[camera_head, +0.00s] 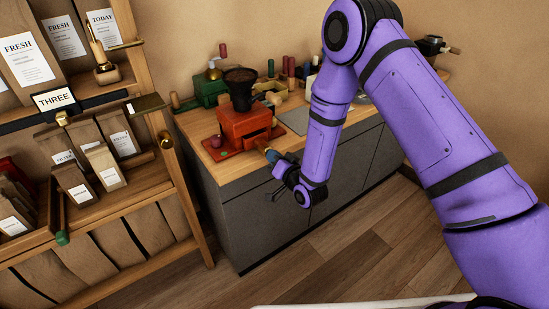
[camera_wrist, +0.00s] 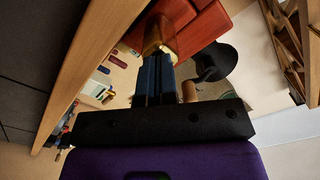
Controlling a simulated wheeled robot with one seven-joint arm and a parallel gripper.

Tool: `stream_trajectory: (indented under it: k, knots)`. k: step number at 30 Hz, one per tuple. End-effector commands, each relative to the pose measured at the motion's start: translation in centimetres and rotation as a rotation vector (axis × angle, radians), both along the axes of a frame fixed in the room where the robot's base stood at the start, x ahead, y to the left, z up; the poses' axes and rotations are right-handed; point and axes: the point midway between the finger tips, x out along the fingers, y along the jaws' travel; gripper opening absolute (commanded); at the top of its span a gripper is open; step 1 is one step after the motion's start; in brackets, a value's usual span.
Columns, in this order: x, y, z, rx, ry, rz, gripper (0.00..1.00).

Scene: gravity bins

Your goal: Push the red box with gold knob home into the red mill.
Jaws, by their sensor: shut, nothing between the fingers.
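The red mill (camera_head: 236,124) stands on the wooden counter with a black hopper (camera_head: 240,78) on top. The red box (camera_wrist: 175,10) shows at the mill's front in the wrist view, beside the mill's larger red body (camera_wrist: 208,30). How far the box stands out is hard to tell. Its gold knob (camera_wrist: 159,36) points toward my gripper. My gripper (camera_wrist: 156,60) is shut and empty, with its blue fingertips at the knob, touching or very nearly so. In the head view my gripper (camera_head: 271,154) is in front of the mill, and the knob is mostly hidden.
A green mill (camera_head: 208,92) and several small coloured items stand behind on the counter (camera_head: 190,122). A shelf (camera_head: 150,100) with paper bags is at the left. The grey cabinet front (camera_head: 255,215) is below my gripper. The floor (camera_head: 345,235) in front is clear.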

Motion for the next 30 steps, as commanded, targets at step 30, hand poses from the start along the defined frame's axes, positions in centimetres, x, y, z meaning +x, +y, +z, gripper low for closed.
stream_trajectory:
  k: [30]
  knots:
    - [1.4,1.0,0.0,0.000,-0.001,-0.001,0.00]
